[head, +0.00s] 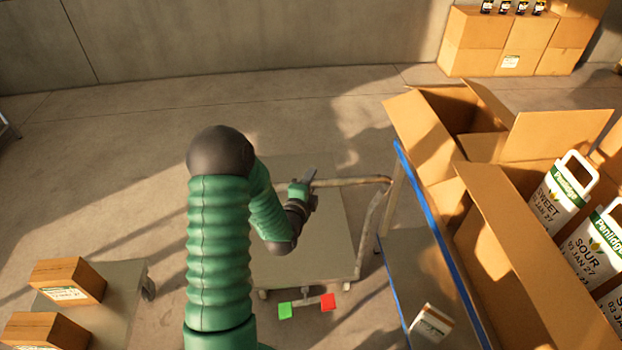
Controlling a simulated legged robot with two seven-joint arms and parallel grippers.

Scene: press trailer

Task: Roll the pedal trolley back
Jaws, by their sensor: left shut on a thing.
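The pedal trolley has a flat grey-beige deck (335,235) on small casters and stands on the floor in the middle of the head view. Its tubular push handle (355,182) runs across and bends down at the right side. A green pedal (285,310) and a red pedal (328,302) sit on a bar at its near edge. My left gripper (311,181) is shut on the left part of the handle bar. My green left arm hides the deck's left part and the rest of the handle. My right gripper is not in view.
A blue-edged table (400,290) with open cardboard boxes (500,210) stands close on the right. Another low trolley (122,285) with brown boxes (66,280) is at the lower left. Boxes (475,40) are stacked by the back wall. The floor behind and left is clear.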

